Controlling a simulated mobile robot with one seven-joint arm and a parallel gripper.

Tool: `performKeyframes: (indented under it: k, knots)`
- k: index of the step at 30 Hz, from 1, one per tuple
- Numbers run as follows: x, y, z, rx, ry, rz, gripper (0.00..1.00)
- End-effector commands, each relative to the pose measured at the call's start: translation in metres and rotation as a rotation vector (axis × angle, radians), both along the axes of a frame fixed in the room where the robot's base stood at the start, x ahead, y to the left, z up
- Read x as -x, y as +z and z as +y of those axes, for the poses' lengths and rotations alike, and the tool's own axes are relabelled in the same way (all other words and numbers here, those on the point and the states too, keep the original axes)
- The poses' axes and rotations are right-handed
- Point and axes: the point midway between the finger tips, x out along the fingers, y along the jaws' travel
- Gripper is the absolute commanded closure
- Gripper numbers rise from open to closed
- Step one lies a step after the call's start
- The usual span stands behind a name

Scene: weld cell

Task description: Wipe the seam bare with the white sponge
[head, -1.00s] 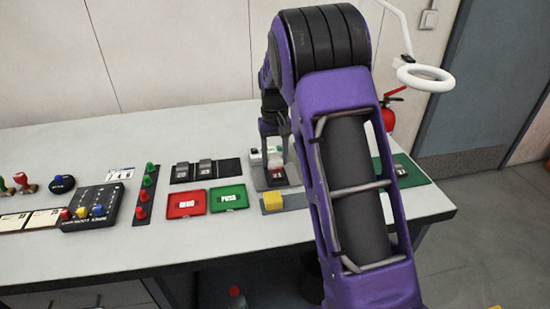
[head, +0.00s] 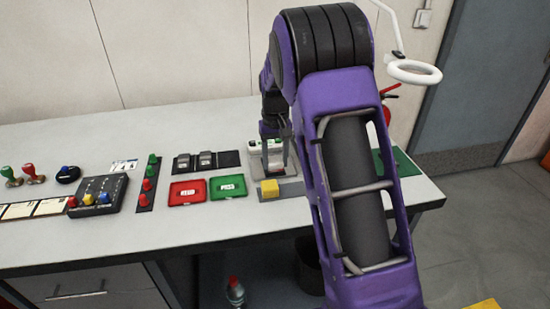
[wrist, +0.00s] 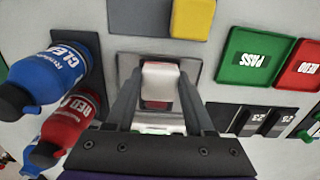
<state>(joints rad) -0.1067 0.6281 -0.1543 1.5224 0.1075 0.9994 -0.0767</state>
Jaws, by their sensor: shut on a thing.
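My gripper (wrist: 160,75) is shut on the white sponge (wrist: 161,80) and holds it over a grey metal plate (wrist: 124,64). In the wrist view a red patch (wrist: 155,105) shows between the fingers, just below the sponge; I cannot tell whether it is on the plate or the sponge. The seam itself is not clearly visible. Whether the sponge touches the plate is unclear.
A yellow block (wrist: 193,18) lies on a grey mat close by. A blue cleaner bottle (wrist: 55,70) and a red bottle (wrist: 65,125) stand beside my gripper. Green PASS (wrist: 250,60) and red REDO (wrist: 300,68) trays and black numbered pieces (wrist: 255,122) lie on the other side.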

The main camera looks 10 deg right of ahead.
Motion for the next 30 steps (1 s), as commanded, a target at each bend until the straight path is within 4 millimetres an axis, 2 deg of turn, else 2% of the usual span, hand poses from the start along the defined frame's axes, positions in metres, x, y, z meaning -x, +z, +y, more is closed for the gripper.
performKeyframes:
  k: [1, 5, 21, 30]
  knots:
    - [0.001, -0.001, 0.000, 0.000, 0.000, 0.003, 0.99]
    - [0.002, 0.027, 0.000, 0.000, 0.000, -0.001, 0.99]
    - [0.007, 0.073, -0.001, 0.000, -0.001, 0.000, 0.99]
    - [0.008, 0.081, -0.002, 0.000, -0.001, 0.001, 0.99]
